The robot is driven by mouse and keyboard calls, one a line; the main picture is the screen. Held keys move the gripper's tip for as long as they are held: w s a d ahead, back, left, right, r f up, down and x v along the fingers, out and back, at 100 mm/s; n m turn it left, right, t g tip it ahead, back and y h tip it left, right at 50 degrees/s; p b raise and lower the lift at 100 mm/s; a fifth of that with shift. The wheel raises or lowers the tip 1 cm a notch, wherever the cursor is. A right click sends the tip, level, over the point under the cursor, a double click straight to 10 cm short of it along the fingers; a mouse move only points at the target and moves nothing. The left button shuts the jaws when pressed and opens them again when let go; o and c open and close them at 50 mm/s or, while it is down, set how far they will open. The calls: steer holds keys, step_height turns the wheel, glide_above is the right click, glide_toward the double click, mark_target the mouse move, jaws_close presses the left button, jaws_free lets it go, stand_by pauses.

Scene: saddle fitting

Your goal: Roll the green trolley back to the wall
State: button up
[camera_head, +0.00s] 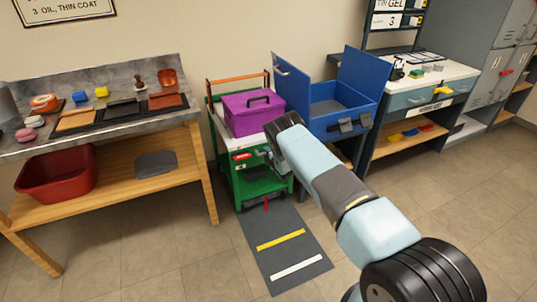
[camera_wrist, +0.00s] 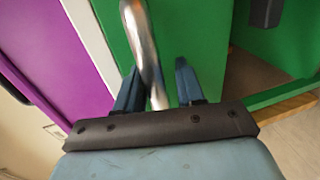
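The green trolley (camera_head: 262,188) stands between the wooden bench and the blue chest, at the far end of a dark floor mat. A purple toolbox (camera_head: 252,113) with a dark handle sits on its top. An orange rail (camera_head: 238,80) rises at its back. My gripper (camera_head: 270,156) is at the trolley's front, partly hidden by my arm. In the wrist view, my gripper (camera_wrist: 158,78) is open, with a silver bar (camera_wrist: 149,50) between its fingers in front of the green panel (camera_wrist: 200,35). The bar lies nearer the left finger; a gap shows at the right finger. Contact is unclear.
The dark mat (camera_head: 290,283) has a yellow stripe, a white stripe and a red mark. The wooden bench (camera_head: 190,165) stands close on the left. The blue chest (camera_head: 335,112), lid up, stands close on the right. Open tiled floor lies in front.

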steer(key=shift+o, duration=0.3)
steer(key=shift+w+d+r, duration=0.1)
steer(key=shift+w+d, duration=0.05)
steer(key=shift+d, duration=0.3)
steer(key=shift+s+d+r, duration=0.1)
steer(key=shift+s+d, duration=0.05)
steer(key=shift+s, duration=0.05)
steer(key=v, duration=1.3)
steer(key=shift+s, duration=0.2)
